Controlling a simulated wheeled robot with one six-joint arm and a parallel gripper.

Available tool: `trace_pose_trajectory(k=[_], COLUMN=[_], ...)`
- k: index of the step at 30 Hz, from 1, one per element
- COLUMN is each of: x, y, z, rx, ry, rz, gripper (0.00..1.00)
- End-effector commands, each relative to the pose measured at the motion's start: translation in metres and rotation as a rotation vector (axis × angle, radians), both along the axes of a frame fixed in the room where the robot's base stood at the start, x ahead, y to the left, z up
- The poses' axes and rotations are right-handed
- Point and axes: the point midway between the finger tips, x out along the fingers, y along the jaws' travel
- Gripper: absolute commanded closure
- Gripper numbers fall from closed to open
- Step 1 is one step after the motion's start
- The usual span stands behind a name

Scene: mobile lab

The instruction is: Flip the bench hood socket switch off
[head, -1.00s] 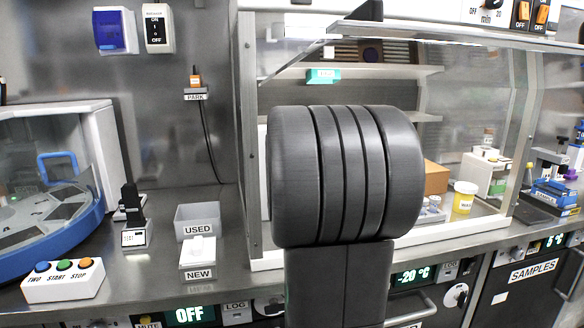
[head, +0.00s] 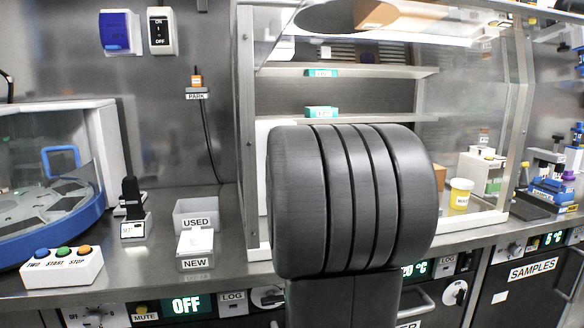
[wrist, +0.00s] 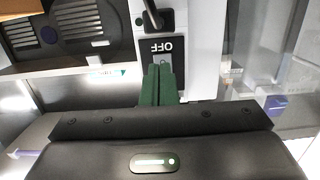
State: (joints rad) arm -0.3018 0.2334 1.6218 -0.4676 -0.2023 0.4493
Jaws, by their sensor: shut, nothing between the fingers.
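In the wrist view a dark switch lever (wrist: 152,15) stands out from a panel with an upside-down OFF label (wrist: 161,47). My gripper (wrist: 159,70) has its green fingers shut together and empty. The tips lie just below the OFF label in that picture, apart from the lever; I cannot tell whether they touch the panel. In the head view my gripper is hidden. There a white ON/OFF switch (head: 160,31) sits on the back wall beside a blue-covered socket (head: 119,32). I cannot tell whether the wrist view shows that same switch.
On the bench are a centrifuge-like machine (head: 88,215), a button box (head: 62,267) and the USED bin (head: 196,208). A cable hangs below the PARK holder (head: 197,92).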

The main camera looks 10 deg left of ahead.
Motion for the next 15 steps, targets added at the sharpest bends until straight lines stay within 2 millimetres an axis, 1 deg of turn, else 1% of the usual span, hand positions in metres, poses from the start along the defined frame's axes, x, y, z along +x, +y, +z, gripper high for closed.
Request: trace_pose_trajectory(k=[1, 12, 15], x=[-0.007, -0.065, -0.078], y=[-0.003, -0.027, -0.033], z=[-0.001, -0.013, -0.016], rx=[0.001, -0.001, -0.001], ry=[0.001, 0.002, 0.002], rz=[0.0, -0.001, -0.001], gripper=[1.0, 1.0, 1.0])
